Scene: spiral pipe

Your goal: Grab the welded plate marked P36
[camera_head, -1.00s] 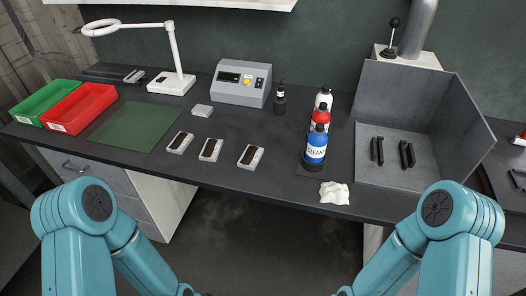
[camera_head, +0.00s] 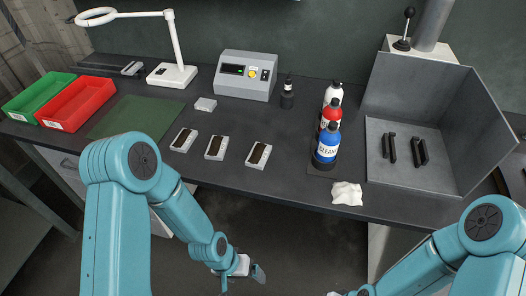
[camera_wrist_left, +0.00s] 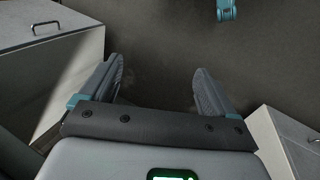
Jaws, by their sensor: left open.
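Three small pale holders with dark plates stand in a row near the bench's front edge: a left one (camera_head: 184,140), a middle one (camera_head: 216,148) and a right one (camera_head: 259,155). No marking is readable, so I cannot tell which is P36. My left gripper (camera_head: 242,275) is in front of the bench, below its edge and apart from the plates. It is open and empty; the left wrist view shows its two fingers (camera_wrist_left: 157,88) spread over bare floor. My right arm shows at the lower right, but its fingers are out of frame.
Red (camera_head: 77,104) and green (camera_head: 37,94) bins, a green mat (camera_head: 132,117) and a lamp (camera_head: 172,74) are at left. A grey control box (camera_head: 245,76) is behind the plates. Bottles (camera_head: 326,146), a crumpled cloth (camera_head: 347,194) and a grey-walled booth (camera_head: 415,173) are at right.

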